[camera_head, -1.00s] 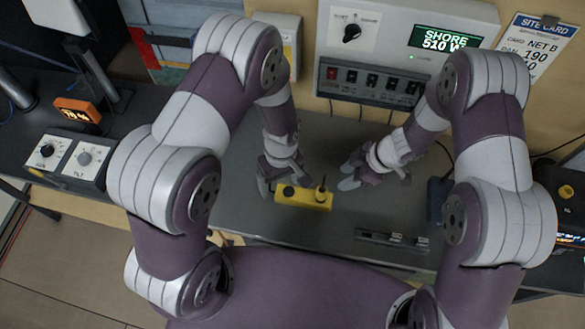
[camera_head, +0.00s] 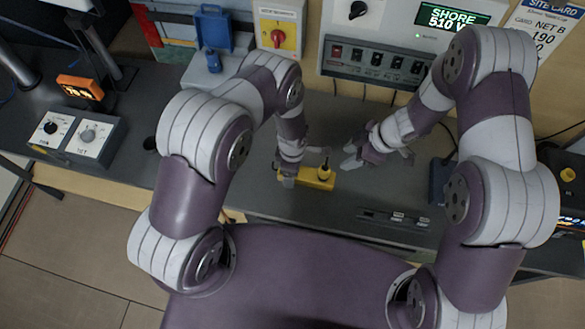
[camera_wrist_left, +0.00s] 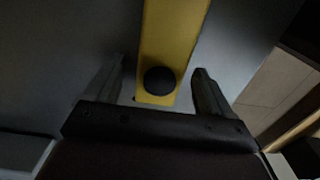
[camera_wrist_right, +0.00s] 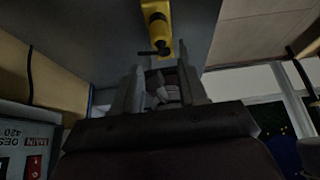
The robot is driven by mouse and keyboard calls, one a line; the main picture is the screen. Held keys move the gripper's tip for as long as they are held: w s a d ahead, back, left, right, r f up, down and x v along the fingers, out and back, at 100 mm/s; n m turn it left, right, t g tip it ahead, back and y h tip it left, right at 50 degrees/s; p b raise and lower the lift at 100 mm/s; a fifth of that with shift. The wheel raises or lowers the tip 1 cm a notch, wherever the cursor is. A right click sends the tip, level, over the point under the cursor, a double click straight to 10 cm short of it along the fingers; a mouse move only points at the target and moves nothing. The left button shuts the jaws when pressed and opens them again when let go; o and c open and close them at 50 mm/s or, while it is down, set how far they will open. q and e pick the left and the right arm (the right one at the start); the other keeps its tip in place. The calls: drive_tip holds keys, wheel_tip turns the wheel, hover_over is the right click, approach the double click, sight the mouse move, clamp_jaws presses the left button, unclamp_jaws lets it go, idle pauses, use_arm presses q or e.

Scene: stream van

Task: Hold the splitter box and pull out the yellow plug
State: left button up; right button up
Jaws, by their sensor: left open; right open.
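The yellow splitter box (camera_head: 318,178) lies on the dark grey worktop. The yellow plug (camera_head: 325,171), with a dark tip pointing up, stands at its right end; it also shows in the right wrist view (camera_wrist_right: 156,22). My left gripper (camera_head: 288,182) is open over the box's left end. In the left wrist view its fingers (camera_wrist_left: 160,90) are on either side of the yellow box (camera_wrist_left: 170,40), near a round black knob (camera_wrist_left: 158,80). My right gripper (camera_head: 348,156) is open and empty, right of the plug and apart from it. In the right wrist view the plug is beyond the fingertips.
A panel with several switches (camera_head: 376,66) is on the wall behind. A recessed strip with small sockets (camera_head: 395,220) lies right of the box. The worktop between is mostly clear.

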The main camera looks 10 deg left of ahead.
use_arm(q)
drive_tip(key=shift+f, duration=0.5)
